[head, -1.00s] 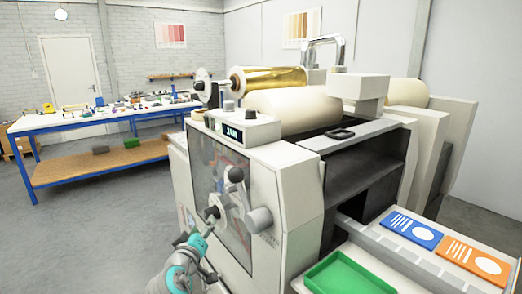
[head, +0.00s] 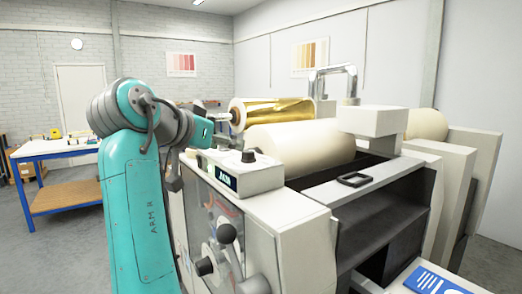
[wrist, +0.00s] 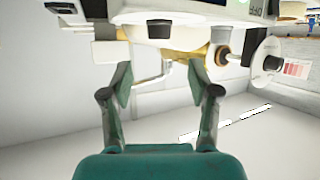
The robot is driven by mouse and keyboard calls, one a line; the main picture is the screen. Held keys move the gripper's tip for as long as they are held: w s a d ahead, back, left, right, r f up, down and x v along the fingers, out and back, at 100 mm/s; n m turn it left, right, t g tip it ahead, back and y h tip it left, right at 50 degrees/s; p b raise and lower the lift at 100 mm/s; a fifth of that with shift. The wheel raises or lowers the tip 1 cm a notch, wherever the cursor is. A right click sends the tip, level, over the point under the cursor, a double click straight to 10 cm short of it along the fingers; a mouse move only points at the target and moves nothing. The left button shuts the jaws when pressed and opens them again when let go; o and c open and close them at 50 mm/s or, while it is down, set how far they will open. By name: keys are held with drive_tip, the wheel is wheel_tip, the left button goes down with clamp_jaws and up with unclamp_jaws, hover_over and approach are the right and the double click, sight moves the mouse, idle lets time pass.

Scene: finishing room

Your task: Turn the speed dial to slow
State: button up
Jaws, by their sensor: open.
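The control box (head: 238,178) sits on top of the machine's near left corner, with a small screen (head: 226,177) reading "JAM". A black knob (head: 249,156) stands on the box; I take it for the speed dial, but its markings are too small to read. My gripper (wrist: 157,80) is open and empty in the wrist view, its two fingers apart. In the head view my arm reaches up on the left, and its teal end is left of the control box, apart from the knob. The fingers are hard to make out there.
A gold foil roll (head: 272,112) and a cream roller (head: 302,141) lie behind the box. A lever with a dark ball (head: 226,233) is on the machine's front panel. A blue-legged workbench (head: 60,150) stands at the back left, with open floor before it.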

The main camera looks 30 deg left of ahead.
sight(247, 151)
drive_tip(key=x, duration=1)
drive_tip(key=shift+w+f, duration=0.1)
drive_tip(key=shift+w, duration=0.15)
clamp_jaws()
